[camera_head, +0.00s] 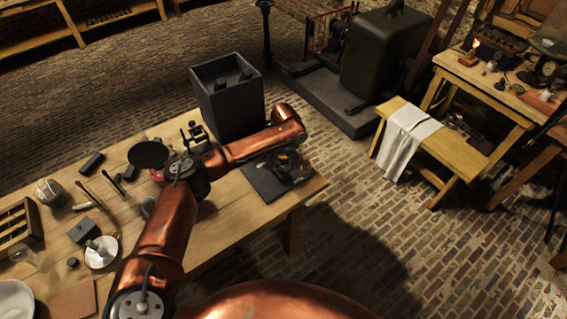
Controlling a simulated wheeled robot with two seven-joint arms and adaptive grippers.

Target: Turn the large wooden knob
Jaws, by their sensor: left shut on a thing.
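My left arm comes in from the lower left, bends over the wooden table and reaches right. Its dark gripper (288,164) points down over a dark flat base (262,184) at the table's right end. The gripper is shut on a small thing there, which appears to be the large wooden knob. The fingers and wrist hide most of the knob, so its angle cannot be told. My right gripper is not in view.
A tall dark open box (228,105) stands just behind my forearm. A black round disc (148,154), small tools and a white dish (101,252) lie on the table's left part. A bench with a white cloth (408,135) stands apart on the brick floor.

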